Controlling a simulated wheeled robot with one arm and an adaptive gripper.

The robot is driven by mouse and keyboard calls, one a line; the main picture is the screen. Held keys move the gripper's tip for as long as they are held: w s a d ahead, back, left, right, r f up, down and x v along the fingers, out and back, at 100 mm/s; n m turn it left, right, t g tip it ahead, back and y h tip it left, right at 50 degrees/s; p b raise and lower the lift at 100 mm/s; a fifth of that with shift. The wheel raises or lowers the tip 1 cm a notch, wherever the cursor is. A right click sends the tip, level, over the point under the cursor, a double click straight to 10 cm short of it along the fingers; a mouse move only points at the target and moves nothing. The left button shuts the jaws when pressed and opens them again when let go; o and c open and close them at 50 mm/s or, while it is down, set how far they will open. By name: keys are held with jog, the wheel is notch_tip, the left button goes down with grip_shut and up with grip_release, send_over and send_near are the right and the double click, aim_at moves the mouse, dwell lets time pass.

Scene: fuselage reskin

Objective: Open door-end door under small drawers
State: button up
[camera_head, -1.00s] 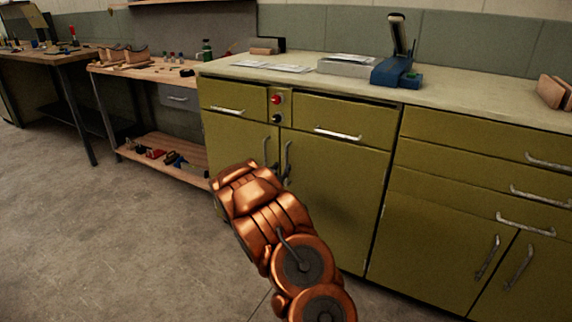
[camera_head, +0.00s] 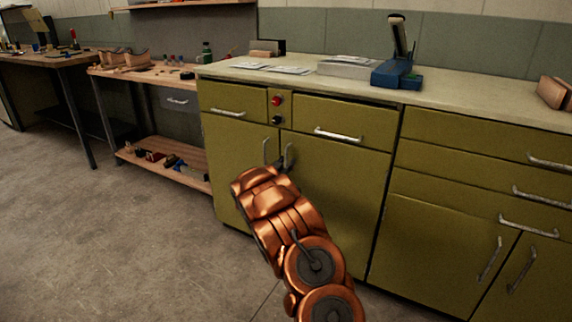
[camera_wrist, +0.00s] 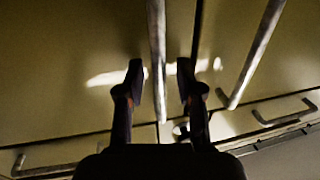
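The olive-green cabinet has two closed doors under two small drawers. The left door (camera_head: 236,165) and right door (camera_head: 340,190) each have an upright metal handle near their shared seam. My gripper (camera_head: 284,163) is at the right door's handle (camera_head: 290,152), mostly hidden behind my copper-coloured arm. In the wrist view, which looks upside down against the head view, my gripper (camera_wrist: 160,82) is open. Its two dark fingers stand on either side of one upright handle (camera_wrist: 156,40), with gaps between handle and fingers. The left door's handle (camera_wrist: 255,55) slants away at the right.
The left small drawer (camera_head: 233,98) and right small drawer (camera_head: 343,122) are shut, with a red button (camera_head: 278,99) between them. Another drawer cabinet (camera_head: 470,200) stands to the right. A wooden workbench (camera_head: 140,72) is at the left. The floor (camera_head: 130,245) in front is clear.

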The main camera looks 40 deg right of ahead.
grip_shut()
jog(key=shift+a, duration=0.15)
dwell(0.4)
